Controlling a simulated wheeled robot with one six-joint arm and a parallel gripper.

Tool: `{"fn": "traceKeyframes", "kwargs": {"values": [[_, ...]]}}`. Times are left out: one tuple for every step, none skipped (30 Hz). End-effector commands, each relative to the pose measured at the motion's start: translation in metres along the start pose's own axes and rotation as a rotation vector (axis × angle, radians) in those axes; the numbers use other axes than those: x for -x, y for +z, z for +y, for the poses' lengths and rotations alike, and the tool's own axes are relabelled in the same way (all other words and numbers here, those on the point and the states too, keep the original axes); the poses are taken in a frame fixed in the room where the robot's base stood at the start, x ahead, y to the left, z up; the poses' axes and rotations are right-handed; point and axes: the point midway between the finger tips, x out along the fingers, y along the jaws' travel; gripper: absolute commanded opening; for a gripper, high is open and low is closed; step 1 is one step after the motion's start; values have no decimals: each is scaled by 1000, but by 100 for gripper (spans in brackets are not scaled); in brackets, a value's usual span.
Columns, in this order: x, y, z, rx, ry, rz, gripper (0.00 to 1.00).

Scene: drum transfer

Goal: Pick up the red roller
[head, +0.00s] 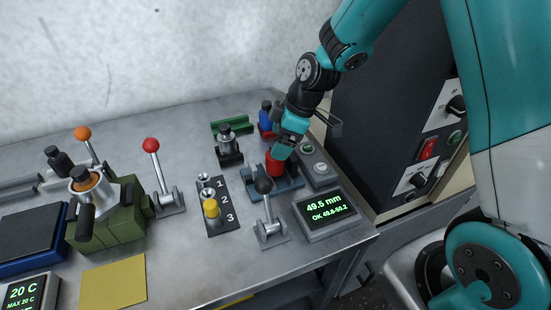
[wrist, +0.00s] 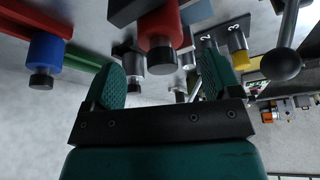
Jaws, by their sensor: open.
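The red roller (head: 275,163) stands in a blue holder (head: 262,182) near the back right of the bench, its upper part partly hidden by my gripper. My gripper (head: 283,148) is right above it, pointing down. In the wrist view, which looks upside down, the red roller (wrist: 158,25) with its black end knob shows at the top centre. My gripper's two green-padded fingers (wrist: 163,68) are open and spread to either side of the knob in that picture. I cannot tell whether they touch the roller.
A blue roller (head: 265,115) in a red holder and a grey roller (head: 226,139) in a black holder stand close behind and left. A black-knobbed lever (head: 264,186) and a display reading 49.5 mm (head: 325,210) are in front. A dark control cabinet (head: 385,120) stands right.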

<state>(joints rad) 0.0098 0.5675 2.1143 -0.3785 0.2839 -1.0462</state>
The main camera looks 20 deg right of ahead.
Motion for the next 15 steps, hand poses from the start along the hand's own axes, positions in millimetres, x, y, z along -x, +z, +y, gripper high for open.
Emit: {"fn": "traceKeyframes", "kwargs": {"values": [[-5, -1, -1, 0, -4, -1, 83], [-9, -1, -2, 0, -6, -3, 83], [-15, -2, -2, 0, -5, -3, 83], [-20, -2, -3, 0, -6, -3, 83], [-24, -2, -3, 0, -5, -3, 83], [-31, -1, -3, -1, -5, -3, 83], [-36, -1, -3, -1, -4, -3, 83], [-39, -1, -3, -1, -4, -3, 83], [-43, -1, -2, 0, -3, -2, 83], [-45, -1, -2, 0, -2, -2, 83], [-46, -1, -2, 0, -2, -1, 83], [-48, -1, -2, 0, -1, -1, 83], [-48, -1, -2, 0, 0, -1, 83], [-48, -1, -2, 0, 0, -1, 83], [-48, -1, -2, 0, 0, 0, 83]]}}
